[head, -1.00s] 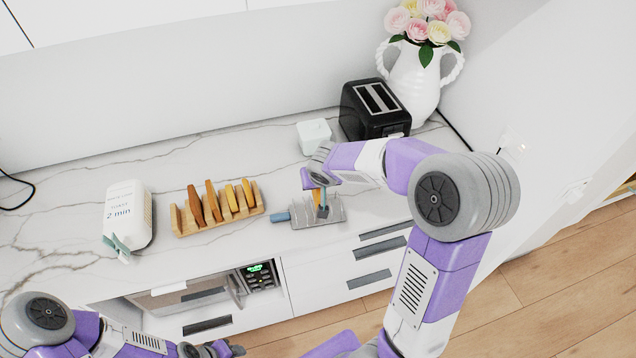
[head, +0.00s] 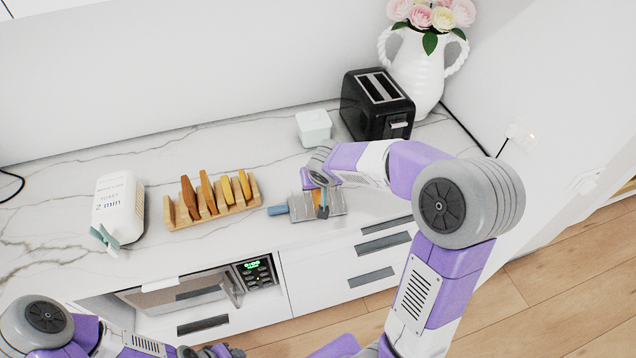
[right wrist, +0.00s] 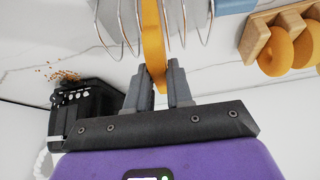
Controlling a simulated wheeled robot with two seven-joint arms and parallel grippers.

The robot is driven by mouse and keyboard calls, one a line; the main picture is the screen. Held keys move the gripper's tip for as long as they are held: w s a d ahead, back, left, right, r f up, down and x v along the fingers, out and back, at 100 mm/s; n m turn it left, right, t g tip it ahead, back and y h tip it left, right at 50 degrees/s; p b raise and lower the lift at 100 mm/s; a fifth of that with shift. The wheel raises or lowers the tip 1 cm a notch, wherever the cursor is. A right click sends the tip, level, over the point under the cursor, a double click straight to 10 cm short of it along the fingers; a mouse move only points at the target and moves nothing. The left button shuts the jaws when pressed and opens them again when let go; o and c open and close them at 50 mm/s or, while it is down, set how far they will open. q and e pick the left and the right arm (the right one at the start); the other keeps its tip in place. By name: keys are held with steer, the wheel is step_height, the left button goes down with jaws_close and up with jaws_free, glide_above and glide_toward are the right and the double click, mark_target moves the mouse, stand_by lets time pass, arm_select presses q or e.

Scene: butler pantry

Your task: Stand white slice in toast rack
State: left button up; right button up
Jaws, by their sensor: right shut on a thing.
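The wire toast rack (head: 330,203), silvery with a blue end (head: 278,210), stands on the counter left of my right arm. It also shows as thin wire loops in the right wrist view (right wrist: 122,22). My right gripper (right wrist: 160,82) is shut on an orange-yellow bread slice (right wrist: 153,40), which stands on edge among the loops. In the head view my right gripper (head: 321,205) is at the rack and largely hides the slice. Whether the slice touches the rack's base is hidden. My left gripper (head: 222,351) is at the bottom edge, away from the rack; its jaws are unclear.
A wooden rack (head: 205,220) with several brown and yellow slices stands left of the wire rack. A white lidded pot (head: 314,127), black toaster (head: 378,104) and flower vase (head: 418,75) stand behind. Counter between is clear.

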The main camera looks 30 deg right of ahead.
steer(key=o, duration=0.8)
steer(key=shift+o, duration=0.2)
steer(key=p+v, duration=0.1)
steer(key=v, duration=0.6)
steer(key=shift+s+r, duration=0.15)
steer(key=shift+r, duration=0.05)
